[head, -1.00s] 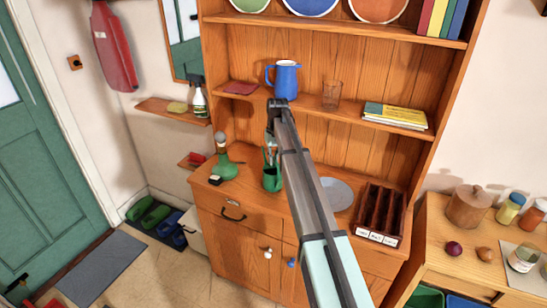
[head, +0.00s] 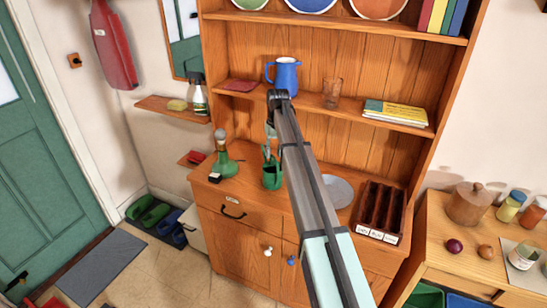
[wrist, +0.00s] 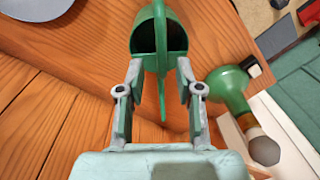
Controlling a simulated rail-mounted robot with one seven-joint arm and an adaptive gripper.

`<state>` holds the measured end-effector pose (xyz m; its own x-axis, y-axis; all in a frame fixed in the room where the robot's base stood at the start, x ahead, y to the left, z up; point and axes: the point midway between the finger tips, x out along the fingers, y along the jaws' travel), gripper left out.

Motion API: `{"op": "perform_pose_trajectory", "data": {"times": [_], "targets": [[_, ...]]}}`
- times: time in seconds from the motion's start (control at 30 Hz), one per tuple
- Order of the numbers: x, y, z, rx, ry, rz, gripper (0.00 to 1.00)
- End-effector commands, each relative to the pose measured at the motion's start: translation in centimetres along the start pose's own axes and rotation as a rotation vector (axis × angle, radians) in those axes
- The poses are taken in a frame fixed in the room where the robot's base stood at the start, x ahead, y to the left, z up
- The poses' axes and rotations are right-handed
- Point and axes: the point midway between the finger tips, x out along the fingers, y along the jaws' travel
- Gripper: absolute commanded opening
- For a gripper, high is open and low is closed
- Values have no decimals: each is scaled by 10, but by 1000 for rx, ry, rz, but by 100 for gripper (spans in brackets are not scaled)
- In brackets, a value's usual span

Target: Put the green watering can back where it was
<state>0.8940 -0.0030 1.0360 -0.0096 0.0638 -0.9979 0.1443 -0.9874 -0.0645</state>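The green watering can (head: 272,178) stands on the wooden counter of the dresser, between the green lamp and the grey plate. In the wrist view, the can (wrist: 172,28) is at the top centre, with its dark opening showing and its narrow green handle running down between my fingers. My gripper (wrist: 160,72) is open, with a finger on each side of the handle and a visible gap to each. In the head view, my gripper (head: 270,131) is just above the can and partly hidden by my arm.
The green lamp (head: 224,165) stands close to the can's left. A grey plate (head: 338,191) and a dark compartment rack (head: 380,208) are to the right. The shelf above holds a blue jug (head: 284,74), a glass (head: 332,92) and books (head: 396,114).

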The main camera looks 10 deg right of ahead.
Motion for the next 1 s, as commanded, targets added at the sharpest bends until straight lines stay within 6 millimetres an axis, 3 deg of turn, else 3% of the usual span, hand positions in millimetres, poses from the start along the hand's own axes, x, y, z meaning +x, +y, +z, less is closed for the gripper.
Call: {"op": "perform_pose_trajectory", "data": {"times": [0.3,0.5,0.7,1.0], "targets": [[-61,1,-2,0,3,0,35],[-88,0,-1,0,1,0,35],[-98,0,0,0,1,0,35],[-97,0,0,0,-1,0,35]]}}
